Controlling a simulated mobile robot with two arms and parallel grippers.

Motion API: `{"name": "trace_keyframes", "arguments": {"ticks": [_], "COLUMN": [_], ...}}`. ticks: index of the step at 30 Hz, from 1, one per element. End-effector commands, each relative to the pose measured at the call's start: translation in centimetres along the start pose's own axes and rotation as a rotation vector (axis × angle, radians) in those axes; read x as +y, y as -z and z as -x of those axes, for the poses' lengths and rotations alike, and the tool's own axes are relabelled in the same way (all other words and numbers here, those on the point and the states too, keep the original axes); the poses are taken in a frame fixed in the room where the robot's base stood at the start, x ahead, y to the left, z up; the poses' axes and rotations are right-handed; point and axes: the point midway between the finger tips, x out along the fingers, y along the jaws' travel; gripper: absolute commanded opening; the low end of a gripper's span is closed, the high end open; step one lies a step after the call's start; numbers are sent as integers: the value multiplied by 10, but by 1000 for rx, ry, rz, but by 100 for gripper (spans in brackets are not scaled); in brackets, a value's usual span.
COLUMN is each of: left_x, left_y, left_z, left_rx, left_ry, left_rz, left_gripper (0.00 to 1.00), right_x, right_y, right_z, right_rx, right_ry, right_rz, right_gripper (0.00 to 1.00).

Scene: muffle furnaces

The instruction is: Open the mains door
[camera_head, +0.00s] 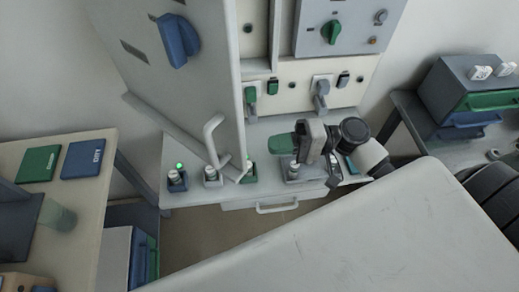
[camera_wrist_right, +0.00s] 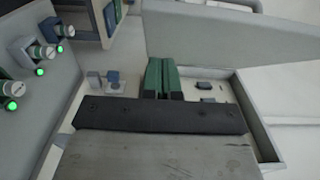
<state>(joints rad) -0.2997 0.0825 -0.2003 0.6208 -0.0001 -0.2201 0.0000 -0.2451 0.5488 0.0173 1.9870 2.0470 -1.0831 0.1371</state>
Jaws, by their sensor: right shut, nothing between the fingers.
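A tall grey panel (camera_head: 150,85) with a blue handle (camera_head: 178,40) stands out from the cabinet at the left of the head view. It looks like a door at an angle, but I cannot tell for sure that it is the mains door. A white bar handle (camera_head: 213,135) shows by its lower edge. My right gripper (camera_head: 281,144) is right of this panel, over the cabinet's ledge, apart from the panel. Its green fingers (camera_wrist_right: 162,79) are together and empty in the wrist view. My left gripper is not in view.
A green lever (camera_head: 250,97), a grey lever (camera_head: 321,96) and a green knob (camera_head: 332,32) are on the cabinet behind. Small switches (camera_head: 177,180) line the ledge at left. A side table (camera_head: 90,215) stands left; drawer boxes (camera_head: 465,95) stand right.

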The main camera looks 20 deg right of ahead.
Motion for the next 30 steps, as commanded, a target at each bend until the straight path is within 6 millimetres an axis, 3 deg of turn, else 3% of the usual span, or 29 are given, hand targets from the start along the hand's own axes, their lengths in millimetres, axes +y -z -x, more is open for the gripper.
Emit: {"name": "trace_keyframes", "arguments": {"ticks": [3, 9, 30], "left_x": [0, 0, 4], "left_y": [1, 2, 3], "left_z": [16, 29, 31], "left_rx": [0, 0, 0], "left_ry": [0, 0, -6], "left_rz": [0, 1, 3], "left_gripper": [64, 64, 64], "right_x": [-5, -2, 0], "right_y": [-4, -23, -36], "right_z": [-22, -40, -49], "right_rx": [-1, 0, 19], "right_ry": [2, 0, 1], "right_rz": [-2, -2, -1], "right_gripper": [0, 0, 0]}}
